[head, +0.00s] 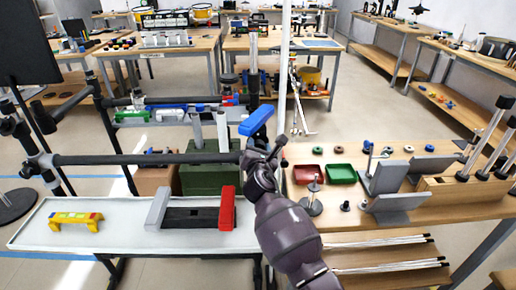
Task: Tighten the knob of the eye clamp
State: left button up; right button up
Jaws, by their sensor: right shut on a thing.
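My right gripper (262,150) is at the right end of a long dark horizontal bar (150,159), beside a pale upright post. It is shut at a small dark fitting there, which I take to be the knob of the eye clamp. The fingers and wrist hide most of the clamp, so its eye and how tight the knob sits cannot be seen. A blue block-like piece (257,120) shows just above the gripper. My left gripper is not in view.
A white-topped table (110,235) at left holds a yellow piece (75,221) and a grey-and-red vise-like piece (227,208). A wooden bench at right holds a red tray (307,174), a green tray (341,173) and grey brackets (398,175). Open floor lies behind.

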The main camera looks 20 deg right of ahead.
jog(key=shift+m, duration=0.3)
jog(key=o, duration=0.9)
jog(key=p+v, duration=0.1)
jog(key=v, duration=0.9)
jog(key=shift+s+p, duration=0.3)
jog(key=shift+s, duration=0.1)
